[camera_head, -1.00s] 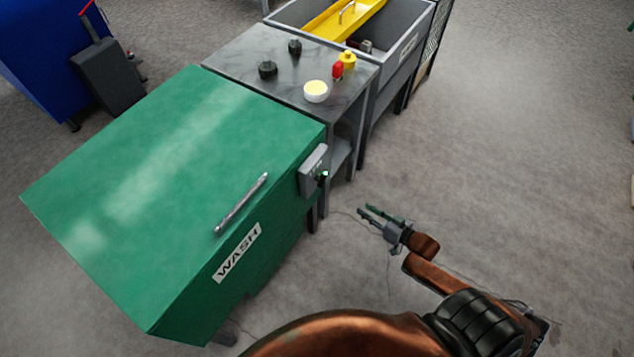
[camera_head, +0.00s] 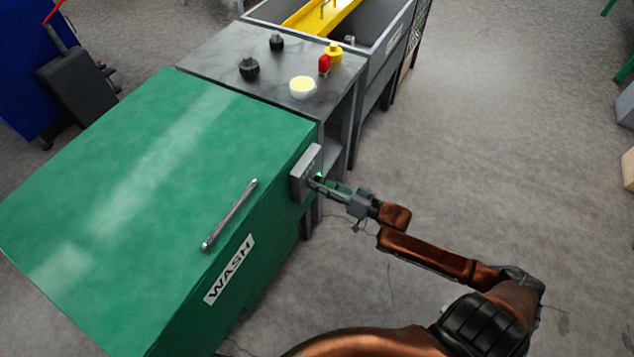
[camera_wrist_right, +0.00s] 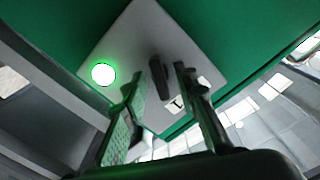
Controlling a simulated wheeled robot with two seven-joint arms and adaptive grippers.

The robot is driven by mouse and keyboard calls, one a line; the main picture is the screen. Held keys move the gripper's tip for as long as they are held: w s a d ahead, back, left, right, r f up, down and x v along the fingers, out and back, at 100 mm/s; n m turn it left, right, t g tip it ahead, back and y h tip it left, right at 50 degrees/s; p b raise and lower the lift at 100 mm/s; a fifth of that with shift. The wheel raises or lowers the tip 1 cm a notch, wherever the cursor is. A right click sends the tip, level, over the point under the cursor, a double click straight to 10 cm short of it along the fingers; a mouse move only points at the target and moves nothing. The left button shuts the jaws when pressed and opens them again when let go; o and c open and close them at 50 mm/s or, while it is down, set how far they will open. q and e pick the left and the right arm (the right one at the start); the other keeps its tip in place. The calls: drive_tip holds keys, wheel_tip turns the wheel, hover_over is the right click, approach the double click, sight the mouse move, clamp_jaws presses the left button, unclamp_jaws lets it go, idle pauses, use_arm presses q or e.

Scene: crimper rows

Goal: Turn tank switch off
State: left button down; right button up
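The green wash tank (camera_head: 150,170) has a grey switch box (camera_head: 304,172) on its side near the table. In the right wrist view the switch plate (camera_wrist_right: 130,40) carries a lit green lamp (camera_wrist_right: 103,74) and a dark switch lever (camera_wrist_right: 159,76). My right gripper (camera_head: 318,184) is at the box. In the right wrist view its two fingers (camera_wrist_right: 157,88) are apart, with the lever showing between their tips, nearer the right finger. I cannot tell whether a finger touches the lever. My left gripper is not in view.
A grey table (camera_head: 215,50) beside the tank holds black knobs (camera_head: 249,68), a white-and-yellow round container (camera_head: 302,87), and small red and yellow items (camera_head: 333,54). A grey basin (camera_head: 385,50) stands behind.

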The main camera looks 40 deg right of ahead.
drive_tip(key=shift+w+a, duration=0.1)
drive_tip(key=shift+w, duration=0.15)
drive_tip(key=shift+c, duration=0.5)
clamp_jaws()
